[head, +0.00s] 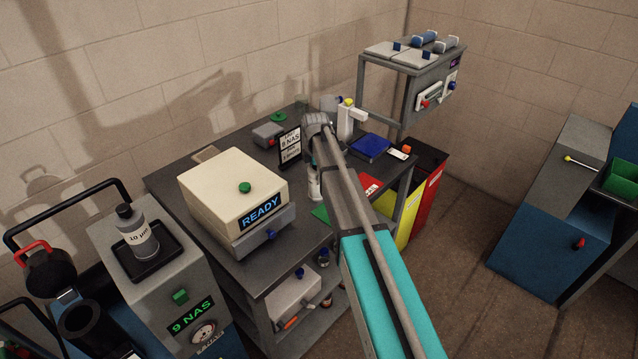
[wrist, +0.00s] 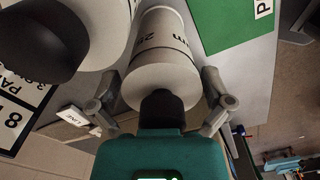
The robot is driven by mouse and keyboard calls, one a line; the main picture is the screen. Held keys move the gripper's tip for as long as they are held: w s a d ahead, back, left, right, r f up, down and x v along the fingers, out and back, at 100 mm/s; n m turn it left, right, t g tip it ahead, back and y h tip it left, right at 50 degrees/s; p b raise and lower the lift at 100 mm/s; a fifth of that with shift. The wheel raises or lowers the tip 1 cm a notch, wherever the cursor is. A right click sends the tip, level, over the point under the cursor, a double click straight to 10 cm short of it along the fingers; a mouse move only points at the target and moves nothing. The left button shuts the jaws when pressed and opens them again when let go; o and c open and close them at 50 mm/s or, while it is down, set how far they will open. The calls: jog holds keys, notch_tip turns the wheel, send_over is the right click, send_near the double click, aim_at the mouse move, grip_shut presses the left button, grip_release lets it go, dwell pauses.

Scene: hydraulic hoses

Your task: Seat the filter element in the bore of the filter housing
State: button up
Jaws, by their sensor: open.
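In the wrist view, a white cylindrical filter element (wrist: 158,62) with black print that seems to include "25" lies between the fingers of my gripper (wrist: 160,100). Its dark knob (wrist: 162,106) points toward the palm. The fingers are spread, with a visible gap on the right; contact is unclear on the left. In the head view my arm hides the gripper. Another element marked "10 µm" (head: 138,238) stands in a black tray (head: 155,262) on the left machine. A dark, open-topped cylinder (head: 88,325), apparently the filter housing, is at lower left.
A second white cylinder with a black knob (wrist: 40,45) is close to my left finger. A printed sign (head: 289,149) stands on the dark bench (head: 215,143). A cream box reading READY (head: 235,195) sits there too. A dark cap with a red handle (head: 48,270) is beside the housing.

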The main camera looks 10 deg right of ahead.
dwell(0.3)
jog(key=c, duration=1)
jog(key=shift+r, duration=0.15)
jog(key=shift+c, duration=0.2)
notch_tip(320, 180, up, 3)
jog(key=p, duration=0.3)
jog(key=s+r+p, duration=0.9)
jog(key=s+p, duration=0.1)
jog(key=s, duration=0.4)
jog(key=shift+a+r, duration=0.3)
jog(key=shift+r, duration=0.1)
